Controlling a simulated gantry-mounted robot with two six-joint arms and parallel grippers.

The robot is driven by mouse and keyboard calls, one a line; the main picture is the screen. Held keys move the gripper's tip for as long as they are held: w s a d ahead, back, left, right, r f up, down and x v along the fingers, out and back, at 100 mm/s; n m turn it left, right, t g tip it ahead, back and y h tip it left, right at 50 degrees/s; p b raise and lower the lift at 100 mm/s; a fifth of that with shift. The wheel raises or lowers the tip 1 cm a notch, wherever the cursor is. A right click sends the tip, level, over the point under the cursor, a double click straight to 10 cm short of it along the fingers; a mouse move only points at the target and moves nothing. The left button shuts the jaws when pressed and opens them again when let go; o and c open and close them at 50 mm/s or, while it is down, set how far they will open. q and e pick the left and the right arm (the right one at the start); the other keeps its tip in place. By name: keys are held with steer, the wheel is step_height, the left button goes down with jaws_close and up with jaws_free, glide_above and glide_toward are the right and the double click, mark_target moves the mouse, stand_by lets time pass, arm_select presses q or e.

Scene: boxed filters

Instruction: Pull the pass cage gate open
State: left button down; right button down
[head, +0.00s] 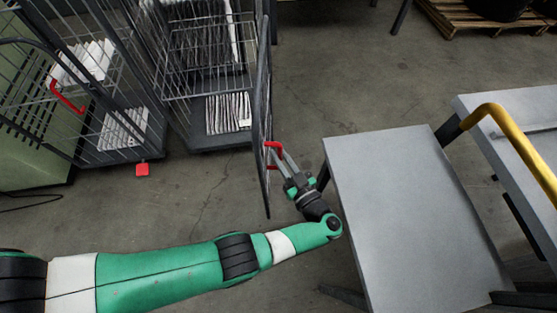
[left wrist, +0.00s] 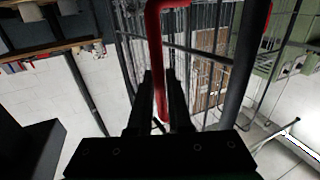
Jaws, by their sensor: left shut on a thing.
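The cage gate (head: 265,185) shows nearly edge-on in the head view, standing out toward me from the right side of the wire cage (head: 208,62), whose front is open. The gate has a red handle (head: 272,146) on its right face. My left gripper (head: 275,154) is shut on this handle. In the left wrist view the red handle (left wrist: 155,45) runs between the two dark fingers of the gripper (left wrist: 160,85), with the gate's dark bars (left wrist: 180,50) behind it. My right gripper is in neither view.
A grey table (head: 405,205) stands close to the right of my left gripper. A yellow rail (head: 515,135) is farther right. Another cage with a red handle (head: 67,97) stands at the left. White filters (head: 228,113) are in the open cage. Floor in front of it is clear.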

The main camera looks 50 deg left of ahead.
arm_select(q)
steer(key=shift+f, duration=0.15)
steer(key=c, duration=1.3)
jaws_free()
steer(key=o, duration=0.5)
steer(key=shift+w+a, duration=0.1)
steer(key=shift+a, duration=0.2)
steer(key=shift+c, duration=0.2)
steer(key=shift+d, duration=0.1)
steer(key=shift+r, duration=0.2)
